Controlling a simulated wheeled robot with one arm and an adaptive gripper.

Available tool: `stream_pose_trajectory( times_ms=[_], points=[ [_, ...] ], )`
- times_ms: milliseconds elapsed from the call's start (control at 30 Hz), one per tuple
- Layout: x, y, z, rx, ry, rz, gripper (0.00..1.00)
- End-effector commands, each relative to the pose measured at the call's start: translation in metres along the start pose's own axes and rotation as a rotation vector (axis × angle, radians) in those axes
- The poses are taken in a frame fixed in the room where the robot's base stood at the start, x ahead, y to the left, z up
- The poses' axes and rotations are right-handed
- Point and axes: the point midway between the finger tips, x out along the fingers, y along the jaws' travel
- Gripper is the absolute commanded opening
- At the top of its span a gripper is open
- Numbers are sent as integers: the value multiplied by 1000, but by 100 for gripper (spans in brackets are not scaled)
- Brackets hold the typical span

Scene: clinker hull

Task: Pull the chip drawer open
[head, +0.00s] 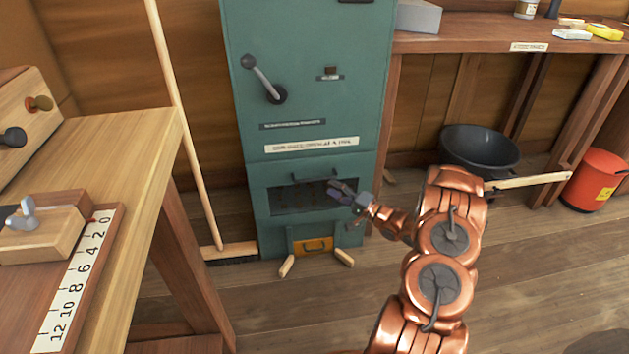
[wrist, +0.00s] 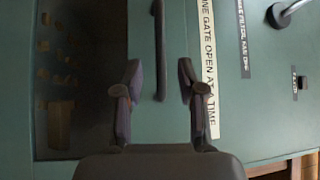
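The teal cabinet (head: 262,184) stands ahead. Its lower front panel has a dark bar handle (head: 313,178) above a dark window (head: 290,200). Below is a small ochre drawer front (head: 313,245) with a dark handle; it looks shut. I cannot tell which front is the chip drawer. My gripper (head: 342,192) is at the right of the window in the head view. In the wrist view, my gripper (wrist: 158,80) is open, with the bar handle (wrist: 158,45) between its fingers in the picture. The fingers are apart from it. Chip-like pieces show behind the window (wrist: 75,60).
A lever (head: 265,80) and labels are on the upper cabinet. Two wooden feet (head: 344,257) stick out at its base. A broom (head: 185,120) leans at left beside a workbench (head: 130,180). A black tub (head: 478,148) and red bin (head: 597,180) stand right. Floor in front is clear.

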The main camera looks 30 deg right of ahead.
Motion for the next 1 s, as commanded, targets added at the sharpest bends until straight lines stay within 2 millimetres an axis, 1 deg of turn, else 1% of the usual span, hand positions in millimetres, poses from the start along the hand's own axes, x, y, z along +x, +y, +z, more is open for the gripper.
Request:
stream_pose_trajectory(
  times_ms=[300,500,667,933,967,1000],
  points=[
    [45,1,4,-3,-8,0,39],
    [66,1,2,-4,-5,0,39],
    [72,0,1,-3,-2,1,39],
    [72,0,0,-3,-1,2,39],
    [72,0,0,-3,-1,2,37],
    [72,0,0,-3,0,2,33]
  ],
)
